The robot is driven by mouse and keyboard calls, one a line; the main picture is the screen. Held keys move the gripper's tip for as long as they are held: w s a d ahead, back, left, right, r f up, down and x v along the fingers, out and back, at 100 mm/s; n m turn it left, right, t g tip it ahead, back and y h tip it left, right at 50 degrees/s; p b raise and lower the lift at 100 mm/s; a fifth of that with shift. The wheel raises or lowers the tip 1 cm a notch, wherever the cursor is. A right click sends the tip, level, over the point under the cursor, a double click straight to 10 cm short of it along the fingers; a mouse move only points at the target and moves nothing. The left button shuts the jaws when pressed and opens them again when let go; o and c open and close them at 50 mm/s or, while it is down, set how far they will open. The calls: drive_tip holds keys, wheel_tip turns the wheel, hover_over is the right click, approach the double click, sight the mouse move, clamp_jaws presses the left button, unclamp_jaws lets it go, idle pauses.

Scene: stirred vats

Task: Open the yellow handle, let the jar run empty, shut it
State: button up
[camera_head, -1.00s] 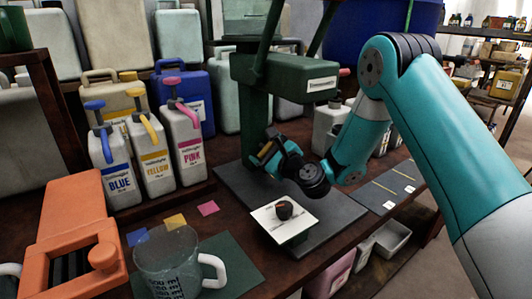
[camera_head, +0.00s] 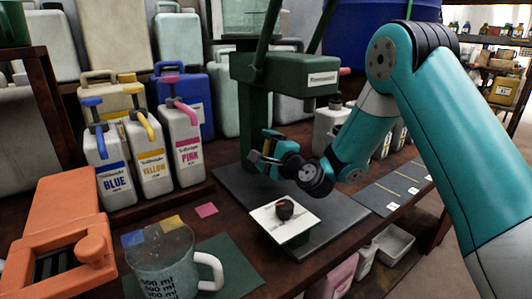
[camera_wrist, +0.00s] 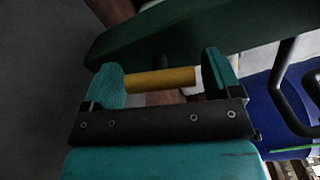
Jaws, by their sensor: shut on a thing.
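My gripper (camera_head: 268,148) is at the front of the green stand (camera_head: 285,80), under its overhanging head. In the wrist view my gripper (camera_wrist: 165,78) has its two teal fingers at either end of a short yellow handle (camera_wrist: 158,80), shut on it. The handle is hard to make out in the head view. A glass jar (camera_head: 255,18) sits on top of the stand, cut off by the picture's top edge; its liquid level cannot be told. A clear measuring jug (camera_head: 163,262) with a white handle stands at the front left, apart from the stand.
Blue (camera_head: 112,165), yellow (camera_head: 150,160) and pink (camera_head: 182,145) labelled jugs stand at left. An orange device (camera_head: 62,235) is at front left. Small coloured cards (camera_head: 205,210) lie on the bench.

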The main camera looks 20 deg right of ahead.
drive_tip(key=shift+a, duration=0.1)
idle(0.3)
drive_tip(key=o, duration=0.8)
drive_tip(key=shift+c, duration=0.2)
drive_tip(key=shift+s, duration=0.1)
drive_tip(key=shift+s+d+f+b, duration=0.15)
drive_tip(key=shift+s+d+b, duration=0.05)
drive_tip(key=shift+s+b, duration=0.15)
drive_tip(key=b+v, duration=1)
drive_tip(key=v, duration=0.3)
drive_tip(key=shift+s+b, duration=0.1)
drive_tip(key=shift+b, duration=0.25)
drive_tip(key=b+v, duration=0.1)
drive_tip(key=b, duration=0.3)
drive_tip(key=shift+s, duration=0.4)
drive_tip(key=shift+s+d+b, duration=0.3)
drive_tip(key=shift+s+b, duration=0.25)
drive_tip(key=shift+b, duration=0.5)
drive_tip(key=shift+s+d+r, duration=0.1)
drive_tip(key=shift+s+r, duration=0.05)
drive_tip(key=shift+r, duration=0.05)
